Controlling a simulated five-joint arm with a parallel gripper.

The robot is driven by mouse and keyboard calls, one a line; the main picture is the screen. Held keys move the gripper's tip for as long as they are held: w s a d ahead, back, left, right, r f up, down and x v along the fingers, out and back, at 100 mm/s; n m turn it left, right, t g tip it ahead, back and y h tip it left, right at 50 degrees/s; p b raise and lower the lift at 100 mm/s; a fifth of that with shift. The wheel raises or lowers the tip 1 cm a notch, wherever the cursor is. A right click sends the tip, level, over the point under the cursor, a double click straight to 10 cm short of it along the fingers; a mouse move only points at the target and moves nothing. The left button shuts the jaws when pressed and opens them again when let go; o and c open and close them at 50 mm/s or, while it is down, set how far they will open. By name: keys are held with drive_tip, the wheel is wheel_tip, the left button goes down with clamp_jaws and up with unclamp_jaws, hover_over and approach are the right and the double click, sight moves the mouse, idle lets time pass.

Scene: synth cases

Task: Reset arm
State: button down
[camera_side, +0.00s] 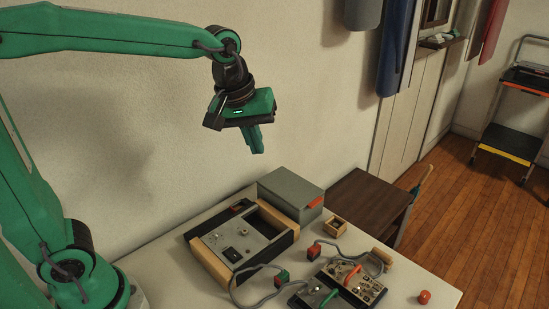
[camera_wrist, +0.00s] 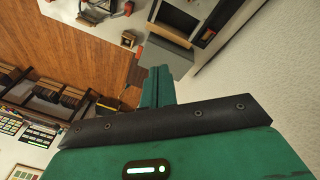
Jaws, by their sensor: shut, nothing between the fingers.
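My green arm reaches in from the left in the side view. My gripper (camera_side: 256,150) hangs high above the table, in front of the wall, with its green fingers pointing down. The fingers are together and hold nothing. In the wrist view my gripper (camera_wrist: 157,72) shows as green fingers beyond a black bar, pointing toward the table and floor. Nothing touches the gripper.
The white table (camera_side: 185,283) holds a wood-sided device (camera_side: 238,247), a grey box (camera_side: 290,192) with a red latch, circuit boards (camera_side: 352,281) with cables, a small wooden box (camera_side: 335,226) and a red knob (camera_side: 424,297). A brown cabinet (camera_side: 365,203) stands behind. The air around my gripper is clear.

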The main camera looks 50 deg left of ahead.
drive_tip(key=s+a+f+m+t, duration=0.1)
drive_tip(key=s+a+m, duration=0.2)
drive_tip(key=s, duration=0.4)
drive_tip(key=s+a+f+m+t, duration=0.1)
drive_tip(key=s+a+m, duration=0.2)
drive_tip(key=s, duration=0.4)
drive_tip(key=shift+s+a+f+m+y, duration=0.2)
drive_tip(key=shift+f+m+y, duration=0.15)
drive_tip(key=shift+m, duration=0.35)
